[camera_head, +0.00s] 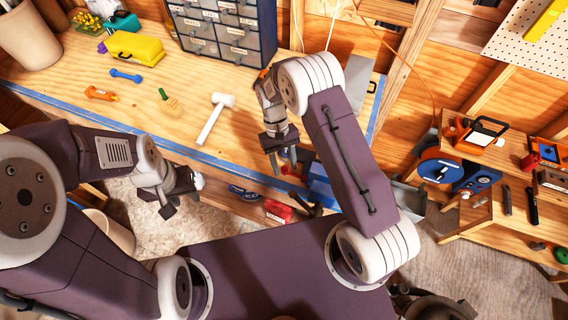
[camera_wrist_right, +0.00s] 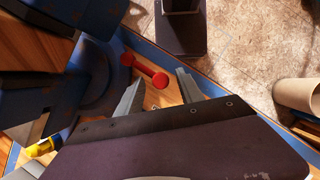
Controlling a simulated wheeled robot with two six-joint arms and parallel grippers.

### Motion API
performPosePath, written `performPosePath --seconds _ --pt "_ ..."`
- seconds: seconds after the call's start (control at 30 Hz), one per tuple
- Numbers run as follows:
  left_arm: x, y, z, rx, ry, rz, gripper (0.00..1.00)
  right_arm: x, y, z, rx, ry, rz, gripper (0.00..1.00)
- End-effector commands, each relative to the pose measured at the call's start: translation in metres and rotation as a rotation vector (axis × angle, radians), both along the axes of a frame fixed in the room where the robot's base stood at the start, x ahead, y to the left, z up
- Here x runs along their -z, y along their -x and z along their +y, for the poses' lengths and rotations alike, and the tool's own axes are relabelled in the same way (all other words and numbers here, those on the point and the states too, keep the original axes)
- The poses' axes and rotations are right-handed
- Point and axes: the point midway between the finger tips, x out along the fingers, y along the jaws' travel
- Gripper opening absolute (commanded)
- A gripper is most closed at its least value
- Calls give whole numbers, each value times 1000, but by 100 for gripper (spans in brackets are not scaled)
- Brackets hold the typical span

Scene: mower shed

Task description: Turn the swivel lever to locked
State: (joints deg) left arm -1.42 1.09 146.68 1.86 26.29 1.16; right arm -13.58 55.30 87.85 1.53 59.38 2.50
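The red swivel lever (camera_wrist_right: 145,69) has a round knob at each end and sits beside a dark blue vise (camera_wrist_right: 98,75) in the right wrist view. In the head view a bit of red (camera_head: 291,171) shows under my right gripper, next to the blue vise (camera_head: 321,184), largely hidden by my arm. My right gripper (camera_head: 279,154) points down there; in the wrist view its two fingers (camera_wrist_right: 161,78) are apart, with the lever seen between and beyond their tips. I cannot tell if they touch it. My left gripper (camera_head: 182,197) looks open and empty, in front of the bench edge.
A white mallet (camera_head: 212,118), a blue dumbbell-shaped item (camera_head: 126,76), an orange tool (camera_head: 101,93) and a brush (camera_head: 169,99) lie on the workbench (camera_head: 60,105). A drawer cabinet (camera_head: 225,28) stands behind. A red box (camera_head: 278,211) is below the front edge. Shelves with tools stand right.

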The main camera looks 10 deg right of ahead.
Motion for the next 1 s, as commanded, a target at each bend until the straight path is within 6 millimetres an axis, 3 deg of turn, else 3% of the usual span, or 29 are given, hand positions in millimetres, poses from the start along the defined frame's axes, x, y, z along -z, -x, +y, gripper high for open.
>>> performPosePath --seconds 0.33,0.7,1.0 --pt "4 0 0 0 0 0 36 -5 -4 1 -1 -2 -4 44" --pt "25 0 0 0 0 0 36 -73 -31 5 0 -2 -4 44" --pt "25 0 0 0 0 0 36 -84 -34 6 0 -1 -1 44"
